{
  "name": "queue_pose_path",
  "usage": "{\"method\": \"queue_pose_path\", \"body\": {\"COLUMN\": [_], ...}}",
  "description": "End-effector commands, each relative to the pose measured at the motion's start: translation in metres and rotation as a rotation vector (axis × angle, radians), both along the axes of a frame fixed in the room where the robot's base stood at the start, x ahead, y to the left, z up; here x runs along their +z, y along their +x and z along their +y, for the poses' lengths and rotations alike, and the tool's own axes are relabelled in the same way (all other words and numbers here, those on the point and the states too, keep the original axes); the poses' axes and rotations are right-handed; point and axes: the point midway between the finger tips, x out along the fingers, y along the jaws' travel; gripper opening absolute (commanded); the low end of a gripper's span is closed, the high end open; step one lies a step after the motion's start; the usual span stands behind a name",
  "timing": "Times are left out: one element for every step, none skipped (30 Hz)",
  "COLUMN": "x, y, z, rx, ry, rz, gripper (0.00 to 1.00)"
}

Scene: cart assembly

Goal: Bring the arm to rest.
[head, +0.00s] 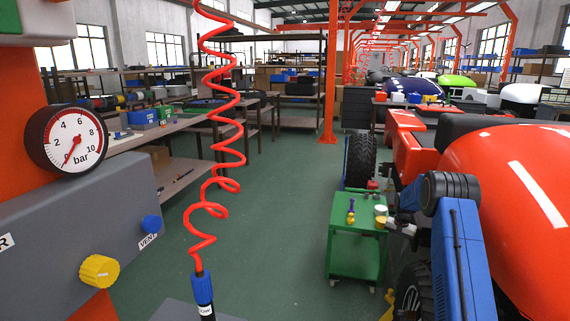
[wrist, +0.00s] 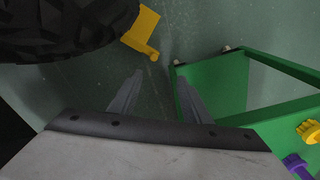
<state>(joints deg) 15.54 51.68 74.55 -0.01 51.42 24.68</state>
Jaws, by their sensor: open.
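My gripper (wrist: 158,75) is open, with its two grey fingers apart and nothing between them in the wrist view. It points down towards the floor, between a dark tyre (wrist: 60,30) and a green cart (wrist: 222,82). In the head view my blue arm is bent at the right, beside the green cart (head: 342,232). The end of the arm is small and partly hidden there, close to the cart's right edge.
A purple and yellow item (head: 351,211) and pale round pieces (head: 381,210) stand on the cart. A yellow part (wrist: 143,32) shows near the tyre. A red vehicle body (head: 500,180) is close at right. A coiled red hose (head: 228,110) hangs left of centre. Green floor (head: 270,220) is clear.

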Motion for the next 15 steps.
{"method": "queue_pose_path", "body": {"x": [0.018,0.027,0.038,0.047,0.056,0.067,0.075,0.084,0.094,0.103,0.110,0.121,0.128,0.136,0.146], "y": [-0.004,-0.007,-0.011,-0.013,-0.016,-0.020,-0.024,-0.027,-0.031,-0.035,-0.039,-0.044,-0.048,-0.052,-0.058], "z": [0.006,0.008,0.013,0.015,0.018,0.022,0.026,0.029,0.033,0.036,0.040,0.044,0.047,0.050,0.054], "rx": [0.011,0.017,0.025,0.031,0.037,0.046,0.053,0.059,0.068,0.074,0.080,0.089,0.095,0.102,0.110], "ry": [-0.002,-0.004,-0.005,-0.006,-0.007,-0.009,-0.010,-0.011,-0.012,-0.014,-0.014,-0.016,-0.017,-0.019,-0.020], "rz": [-0.008,-0.011,-0.015,-0.019,-0.022,-0.026,-0.029,-0.033,-0.037,-0.040,-0.042,-0.048,-0.050,-0.053,-0.058], "gripper": [0.44,0.44,0.44,0.44,0.44,0.44,0.44,0.44,0.44,0.44,0.44,0.44,0.44,0.44,0.44]}}
